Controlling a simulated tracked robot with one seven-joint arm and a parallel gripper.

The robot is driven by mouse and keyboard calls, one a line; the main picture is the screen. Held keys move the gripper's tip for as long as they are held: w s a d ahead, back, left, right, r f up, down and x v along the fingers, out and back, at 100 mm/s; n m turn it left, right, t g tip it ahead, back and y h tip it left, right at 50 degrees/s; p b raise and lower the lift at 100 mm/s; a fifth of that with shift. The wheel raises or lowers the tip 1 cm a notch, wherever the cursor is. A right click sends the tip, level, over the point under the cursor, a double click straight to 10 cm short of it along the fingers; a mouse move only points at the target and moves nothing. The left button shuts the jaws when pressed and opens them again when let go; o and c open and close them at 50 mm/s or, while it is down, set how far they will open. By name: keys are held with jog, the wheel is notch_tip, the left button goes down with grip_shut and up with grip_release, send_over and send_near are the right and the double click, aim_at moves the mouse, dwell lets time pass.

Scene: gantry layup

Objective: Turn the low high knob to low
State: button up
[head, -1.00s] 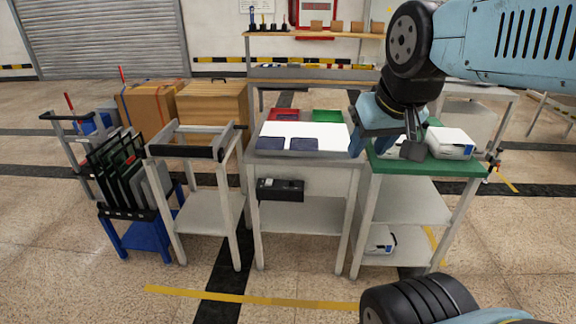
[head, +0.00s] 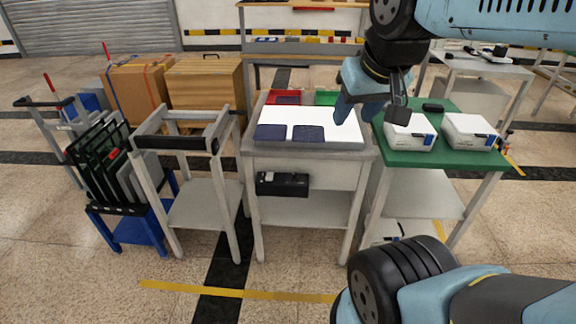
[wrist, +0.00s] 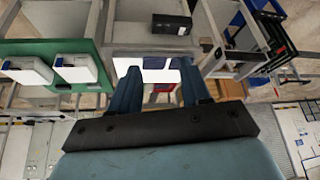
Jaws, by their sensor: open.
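The low high knob cannot be made out in either view. A black box (head: 282,184) hangs under the front of the light table (head: 310,165). It also shows in the wrist view (wrist: 171,24), with small marks on its face too small to read. My gripper (head: 357,113) is above the right part of the table's bright white panel (head: 325,122), higher than the black box and apart from it. In the wrist view its two blue fingers (wrist: 160,75) stand apart with nothing between them.
Two white boxes (head: 410,133) stand on the green-topped bench (head: 420,158) to the right. An empty grey frame stand (head: 205,210) and a blue rack of dark panels (head: 142,232) are at the left. Red (head: 283,97) and green (head: 326,98) trays lie behind.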

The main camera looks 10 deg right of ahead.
jog(key=shift+o, duration=0.6)
jog(key=shift+w, duration=0.15)
jog(key=m+g+h, duration=0.2)
jog(key=m, duration=0.4)
send_over(294, 174)
jog(key=s+a, duration=0.2)
jog(key=s, duration=0.3)
notch_tip(294, 174, down, 32)
jog(key=x, duration=1.4)
jog(key=shift+w+a, duration=0.1)
jog(key=shift+a, duration=0.05)
jog(key=shift+r, duration=0.1)
jog(key=c, duration=1)
